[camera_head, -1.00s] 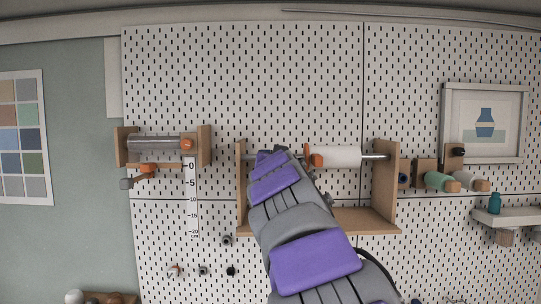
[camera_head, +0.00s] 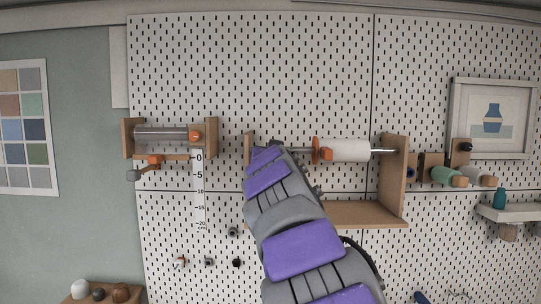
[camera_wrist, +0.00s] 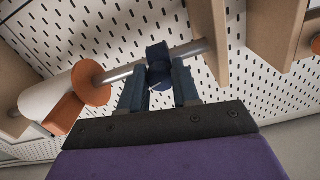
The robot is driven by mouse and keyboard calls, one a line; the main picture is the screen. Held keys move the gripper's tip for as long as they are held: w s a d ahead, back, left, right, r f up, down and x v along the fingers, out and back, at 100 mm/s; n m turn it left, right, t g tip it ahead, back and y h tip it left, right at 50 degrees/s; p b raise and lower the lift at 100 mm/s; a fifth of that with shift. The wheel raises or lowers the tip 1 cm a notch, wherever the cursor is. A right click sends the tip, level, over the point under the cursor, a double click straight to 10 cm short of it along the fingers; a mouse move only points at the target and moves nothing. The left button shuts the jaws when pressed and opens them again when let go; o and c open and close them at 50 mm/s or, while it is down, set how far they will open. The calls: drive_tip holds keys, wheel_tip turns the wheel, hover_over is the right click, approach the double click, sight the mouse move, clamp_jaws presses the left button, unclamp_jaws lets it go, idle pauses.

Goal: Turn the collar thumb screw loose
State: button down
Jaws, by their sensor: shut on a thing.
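A dark blue collar (camera_wrist: 157,52) sits around a metal rod (camera_wrist: 185,50) in the wrist view. Its thumb screw (camera_wrist: 160,76) is on the near side, between the fingers of my gripper (camera_wrist: 159,78). My gripper is shut on the thumb screw, with one dark blue finger on each side of it. The screw is partly hidden by the fingers. In the head view my purple and grey arm hides the collar and gripper. A white roll (camera_head: 348,150) with an orange flange (camera_head: 316,150) is on the same rod, apart from the collar.
A wooden bracket (camera_head: 394,180) carries the rod on the pegboard. A smaller roller unit with an orange-handled crank (camera_head: 155,160) hangs at left above a ruler strip (camera_head: 199,190). A framed picture (camera_head: 492,78) and a shelf (camera_head: 508,212) are at right.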

drive_tip(key=n, duration=0.1)
drive_tip(key=n+p, duration=0.1)
drive_tip(key=r+n, duration=0.1)
drive_tip(key=shift+s+a+n+p, duration=0.15)
drive_tip(key=shift+a+n+p, duration=0.1)
drive_tip(key=shift+n+p, duration=0.1)
drive_tip(key=c, duration=1.9)
unclamp_jaws()
drive_tip(key=n+p, duration=0.2)
drive_tip(key=n, duration=0.1)
drive_tip(key=n+p, duration=0.1)
drive_tip(key=n, duration=0.1)
drive_tip(key=shift+d+r, duration=0.1)
drive_tip(key=shift+d, duration=0.15)
drive_tip(key=shift+o, duration=0.2)
drive_tip(key=n+p, duration=0.2)
drive_tip(key=n, duration=0.1)
drive_tip(key=n+p, duration=0.2)
drive_tip(key=n, duration=0.2)
drive_tip(key=n+p, duration=0.2)
drive_tip(key=n, duration=0.2)
drive_tip(key=shift+s+a+f, duration=0.1)
drive_tip(key=shift+f, duration=0.3)
drive_tip(key=shift+f+n+p, duration=0.15)
drive_tip(key=shift+n+p, duration=0.1)
drive_tip(key=shift+p, duration=0.05)
clamp_jaws()
